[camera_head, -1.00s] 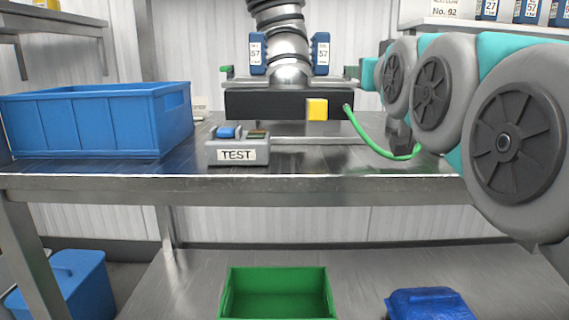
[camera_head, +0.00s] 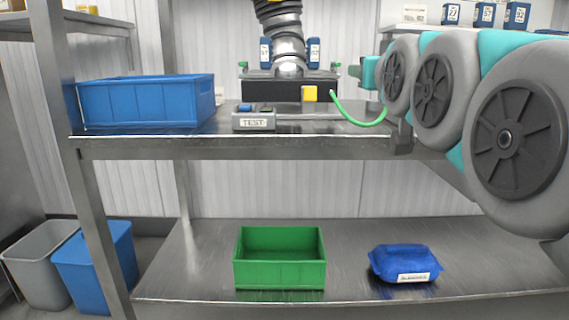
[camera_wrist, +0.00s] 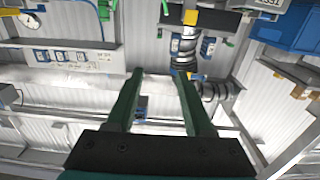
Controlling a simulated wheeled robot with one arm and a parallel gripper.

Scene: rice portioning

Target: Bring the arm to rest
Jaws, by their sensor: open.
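My gripper shows in the wrist view (camera_wrist: 158,82), with its two dark green fingers apart and nothing between them. My arm, with grey round joints and teal links, fills the right side of the head view.
The lower shelf (camera_head: 190,270) bears a green bin (camera_head: 279,275) and a blue pack (camera_head: 402,262). Bins (camera_head: 45,262) stand lower left.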

